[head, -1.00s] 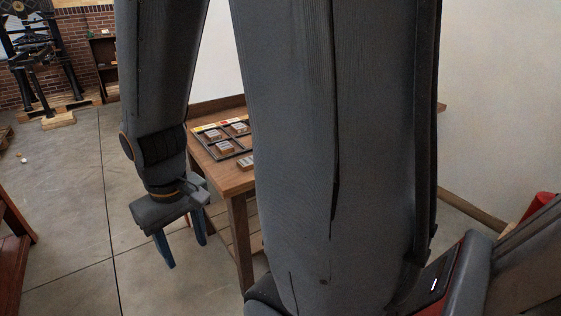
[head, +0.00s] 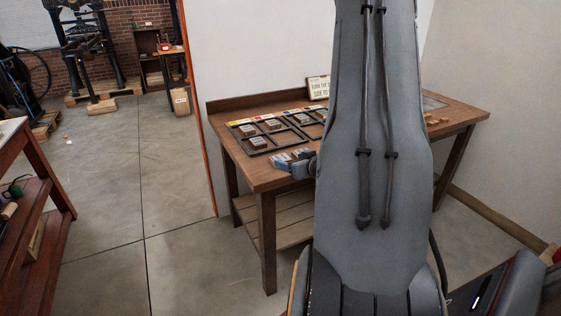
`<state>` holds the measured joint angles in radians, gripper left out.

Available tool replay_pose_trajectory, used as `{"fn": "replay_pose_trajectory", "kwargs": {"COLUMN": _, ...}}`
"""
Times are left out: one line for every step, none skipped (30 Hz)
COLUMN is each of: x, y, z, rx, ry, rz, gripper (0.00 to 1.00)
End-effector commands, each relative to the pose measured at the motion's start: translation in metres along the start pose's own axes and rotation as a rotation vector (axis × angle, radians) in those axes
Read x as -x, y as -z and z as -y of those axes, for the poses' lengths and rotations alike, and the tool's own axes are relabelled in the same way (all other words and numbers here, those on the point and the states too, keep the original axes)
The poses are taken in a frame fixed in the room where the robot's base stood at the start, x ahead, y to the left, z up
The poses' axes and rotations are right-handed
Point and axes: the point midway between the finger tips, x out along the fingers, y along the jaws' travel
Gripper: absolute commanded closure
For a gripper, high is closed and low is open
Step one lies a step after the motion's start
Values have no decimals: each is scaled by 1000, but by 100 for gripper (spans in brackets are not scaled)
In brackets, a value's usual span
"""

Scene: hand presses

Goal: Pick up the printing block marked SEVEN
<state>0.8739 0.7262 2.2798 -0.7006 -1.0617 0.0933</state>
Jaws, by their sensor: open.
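Several small printing blocks sit in a dark divided tray (head: 272,150) on the wooden table (head: 262,178). They include a left back block (head: 248,130), a left front block (head: 258,143), a middle block (head: 273,124) and one further right (head: 302,118). Their markings are too small to read, so I cannot tell which is SEVEN. My gripper (head: 290,162) shows at the table's front edge, by the tray's near side. It is open, with its blue fingers pointing left; the rest is hidden behind my arm. I see nothing held in it.
My arm covers the middle of the table. A sign (head: 318,87) stands at the table's back. Small tan pieces (head: 437,121) lie at the right end. A reddish bench (head: 38,205) stands at the left, with open floor between. A white wall backs the table.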

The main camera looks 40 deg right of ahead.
Motion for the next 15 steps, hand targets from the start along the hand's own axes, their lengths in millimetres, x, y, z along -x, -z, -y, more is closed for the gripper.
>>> {"fn": "replay_pose_trajectory", "kwargs": {"x": -2, "y": 0, "z": -2, "rx": -2, "ry": 1, "rz": -9, "gripper": 36}}
{"fn": "replay_pose_trajectory", "kwargs": {"x": -5, "y": 1, "z": -2, "rx": -2, "ry": 1, "rz": -12, "gripper": 36}}
{"fn": "replay_pose_trajectory", "kwargs": {"x": -9, "y": 1, "z": -2, "rx": -2, "ry": 3, "rz": -13, "gripper": 36}}
{"fn": "replay_pose_trajectory", "kwargs": {"x": -12, "y": 1, "z": -2, "rx": -2, "ry": 3, "rz": -13, "gripper": 36}}
{"fn": "replay_pose_trajectory", "kwargs": {"x": -16, "y": 1, "z": -2, "rx": -1, "ry": 3, "rz": -13, "gripper": 36}}
{"fn": "replay_pose_trajectory", "kwargs": {"x": -20, "y": 1, "z": -2, "rx": -1, "ry": 2, "rz": -13, "gripper": 36}}
{"fn": "replay_pose_trajectory", "kwargs": {"x": -22, "y": 1, "z": -2, "rx": -2, "ry": 2, "rz": -12, "gripper": 36}}
{"fn": "replay_pose_trajectory", "kwargs": {"x": -25, "y": 1, "z": -2, "rx": -2, "ry": 2, "rz": -12, "gripper": 36}}
{"fn": "replay_pose_trajectory", "kwargs": {"x": -28, "y": 1, "z": -1, "rx": -2, "ry": 2, "rz": -11, "gripper": 36}}
{"fn": "replay_pose_trajectory", "kwargs": {"x": -31, "y": 1, "z": -1, "rx": -1, "ry": 3, "rz": -11, "gripper": 36}}
{"fn": "replay_pose_trajectory", "kwargs": {"x": -34, "y": 1, "z": -1, "rx": -1, "ry": 3, "rz": -11, "gripper": 36}}
{"fn": "replay_pose_trajectory", "kwargs": {"x": -40, "y": 0, "z": 0, "rx": -1, "ry": 3, "rz": -10, "gripper": 36}}
{"fn": "replay_pose_trajectory", "kwargs": {"x": -44, "y": 0, "z": -1, "rx": -2, "ry": 2, "rz": -11, "gripper": 36}}
{"fn": "replay_pose_trajectory", "kwargs": {"x": -48, "y": 0, "z": 0, "rx": -2, "ry": 2, "rz": -11, "gripper": 36}}
{"fn": "replay_pose_trajectory", "kwargs": {"x": -54, "y": 0, "z": 0, "rx": -1, "ry": 3, "rz": -11, "gripper": 36}}
